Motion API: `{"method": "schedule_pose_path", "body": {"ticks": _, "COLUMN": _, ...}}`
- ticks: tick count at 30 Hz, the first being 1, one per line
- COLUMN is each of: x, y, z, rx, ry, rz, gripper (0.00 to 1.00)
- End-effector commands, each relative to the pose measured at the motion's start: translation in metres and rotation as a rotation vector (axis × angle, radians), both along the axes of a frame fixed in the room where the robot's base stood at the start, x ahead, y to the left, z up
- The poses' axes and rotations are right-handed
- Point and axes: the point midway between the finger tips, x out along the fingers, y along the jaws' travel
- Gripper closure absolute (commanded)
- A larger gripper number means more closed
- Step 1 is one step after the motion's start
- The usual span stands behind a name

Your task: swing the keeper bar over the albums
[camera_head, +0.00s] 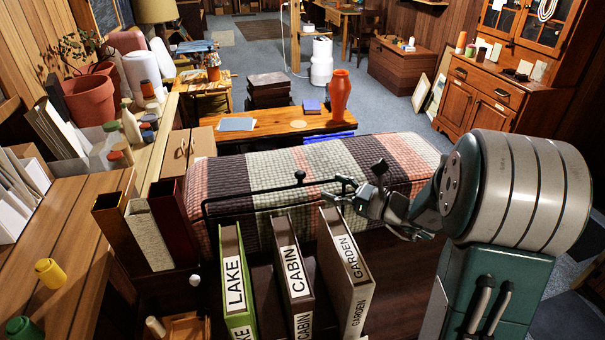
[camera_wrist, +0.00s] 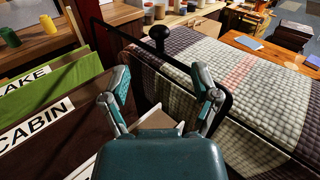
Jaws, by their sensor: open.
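The keeper bar (camera_head: 255,189) is a thin black rod with a round black knob (camera_head: 300,176). It runs behind the albums, along the near side of the quilt-covered chest, and is not across the album fronts. The albums stand upright in a row: green LAKE (camera_head: 237,285), dark CABIN (camera_head: 294,272) and pale GARDEN (camera_head: 345,270). My gripper (camera_head: 358,190) is open and empty near the bar's right end, above GARDEN. In the wrist view the bar (camera_wrist: 125,35) and knob (camera_wrist: 159,33) lie beyond my open fingers (camera_wrist: 162,86); contact there cannot be told.
The quilted chest top (camera_head: 300,160) lies right behind the bar. Upright narrow boxes (camera_head: 148,235) stand left of the albums. A wooden table (camera_head: 285,124) with an orange vase (camera_head: 339,95) is farther back. A side table (camera_head: 75,225) holds a yellow jar (camera_head: 49,272).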

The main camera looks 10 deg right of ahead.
Motion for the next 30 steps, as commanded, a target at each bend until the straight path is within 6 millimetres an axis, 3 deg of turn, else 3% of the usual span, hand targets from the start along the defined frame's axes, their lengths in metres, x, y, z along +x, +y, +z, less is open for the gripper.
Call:
{"method": "schedule_pose_path", "body": {"ticks": 12, "x": 0.052, "y": 0.049, "z": -0.001, "rx": 0.001, "ry": 0.000, "rz": 0.005, "gripper": 0.22}}
{"method": "schedule_pose_path", "body": {"ticks": 25, "x": 0.062, "y": 0.060, "z": 0.000, "rx": 0.000, "ry": 0.000, "rz": 0.002, "gripper": 0.22}}
{"method": "schedule_pose_path", "body": {"ticks": 26, "x": 0.062, "y": 0.060, "z": 0.000, "rx": 0.000, "ry": 0.000, "rz": 0.002, "gripper": 0.26}}
{"method": "schedule_pose_path", "body": {"ticks": 30, "x": 0.062, "y": 0.060, "z": 0.000, "rx": 0.000, "ry": 0.000, "rz": 0.002, "gripper": 0.88}}
